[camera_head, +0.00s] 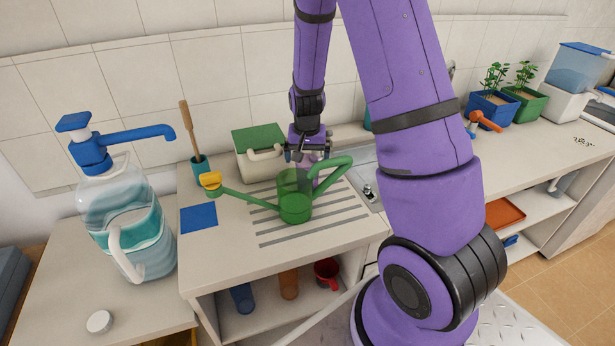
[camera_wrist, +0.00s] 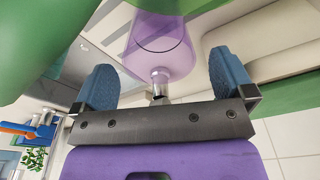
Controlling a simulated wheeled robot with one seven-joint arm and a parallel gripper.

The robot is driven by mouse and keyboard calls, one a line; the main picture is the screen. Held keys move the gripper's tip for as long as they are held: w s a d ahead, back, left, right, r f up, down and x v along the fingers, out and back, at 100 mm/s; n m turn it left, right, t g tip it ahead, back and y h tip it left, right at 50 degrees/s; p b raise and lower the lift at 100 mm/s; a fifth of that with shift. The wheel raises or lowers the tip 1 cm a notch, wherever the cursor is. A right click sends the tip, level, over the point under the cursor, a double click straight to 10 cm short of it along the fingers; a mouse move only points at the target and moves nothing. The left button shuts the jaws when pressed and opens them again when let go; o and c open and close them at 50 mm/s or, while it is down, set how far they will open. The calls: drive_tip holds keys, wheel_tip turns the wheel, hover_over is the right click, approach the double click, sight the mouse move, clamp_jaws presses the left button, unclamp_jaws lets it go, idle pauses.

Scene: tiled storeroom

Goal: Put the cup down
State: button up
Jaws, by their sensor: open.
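A see-through purple cup (camera_wrist: 160,40) lies between my gripper's two blue finger pads in the wrist view, with a gap on each side. In the head view the cup (camera_head: 317,170) shows just below my gripper (camera_head: 308,152), behind the green watering can (camera_head: 295,206). My gripper (camera_wrist: 163,62) is open. The cup's base is hidden by the can, so I cannot tell from that view how it meets the ribbed counter (camera_head: 290,238). A small metal piece shows near the cup in the wrist view.
A green-lidded box (camera_head: 257,153) stands behind the can. A brush in a teal holder (camera_head: 199,168) and a blue pad (camera_head: 199,218) are to the left. A big water jug (camera_head: 130,230) stands further left. A red mug (camera_head: 327,274) is on the shelf below.

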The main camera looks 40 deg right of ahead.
drive_tip(key=shift+w+d+f, duration=0.15)
drive_tip(key=shift+f, duration=1.2)
drive_tip(key=shift+w+d+f, duration=0.1)
drive_tip(key=shift+f, duration=1.2)
drive_tip(key=c, duration=1)
drive_tip(key=shift+r, duration=0.15)
drive_tip(key=shift+c, duration=0.2)
